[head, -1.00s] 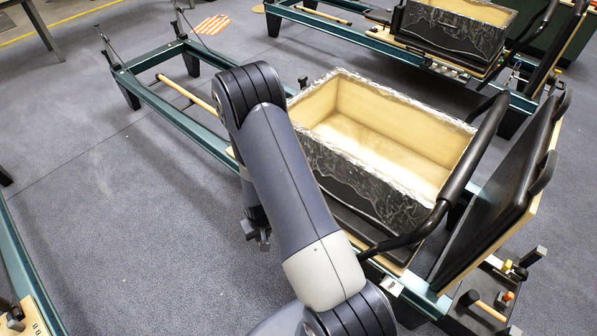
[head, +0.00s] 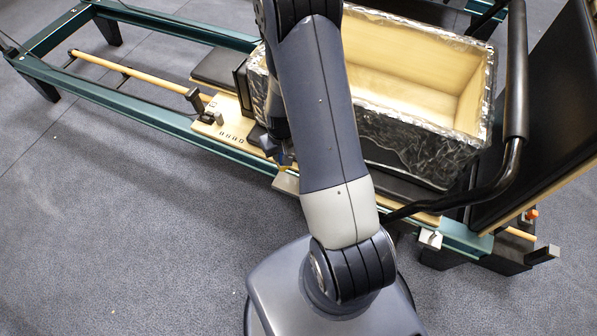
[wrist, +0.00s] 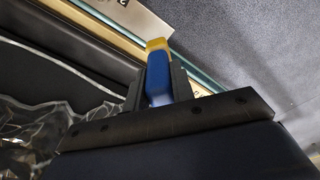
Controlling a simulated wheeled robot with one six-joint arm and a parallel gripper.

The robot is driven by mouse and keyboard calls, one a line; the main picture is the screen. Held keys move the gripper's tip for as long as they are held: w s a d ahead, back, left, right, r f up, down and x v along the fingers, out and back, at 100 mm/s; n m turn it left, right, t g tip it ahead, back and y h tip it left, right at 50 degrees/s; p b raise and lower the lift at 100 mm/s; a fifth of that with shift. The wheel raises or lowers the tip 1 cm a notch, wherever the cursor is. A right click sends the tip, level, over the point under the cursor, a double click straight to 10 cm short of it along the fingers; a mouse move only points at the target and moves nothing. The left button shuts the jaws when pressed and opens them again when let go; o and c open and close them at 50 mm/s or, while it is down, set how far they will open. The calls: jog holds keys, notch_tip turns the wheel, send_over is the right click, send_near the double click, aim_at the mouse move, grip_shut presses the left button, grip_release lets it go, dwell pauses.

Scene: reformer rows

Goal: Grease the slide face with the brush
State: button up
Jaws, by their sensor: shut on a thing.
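My gripper (wrist: 155,88) is shut on a brush (wrist: 158,72) with a blue handle and a yellow tip. In the head view my arm hides most of the gripper, and the brush's yellow tip (head: 281,168) shows just left of the forearm. The tip is near a small pale block (head: 286,183) on the near green rail of the reformer. I cannot tell whether tip and block touch. I cannot tell for sure which surface is the slide face. In the wrist view the tip overlaps the pale board and the rail.
A large foil-edged wooden box (head: 420,130) stands on the reformer carriage behind my arm. A black curved bar (head: 515,90) and a tilted black padded board (head: 545,110) stand at the right. A wooden pole (head: 130,70) lies along the frame. The grey floor (head: 130,240) at left is clear.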

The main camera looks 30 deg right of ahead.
jog(key=s+d+f+b, duration=0.1)
jog(key=d+f+b, duration=0.3)
jog(key=b, duration=0.9)
notch_tip(320, 180, down, 3)
jog(key=shift+s+d+b, duration=0.2)
jog(key=shift+d+b, duration=0.1)
jog(key=shift+d, duration=0.1)
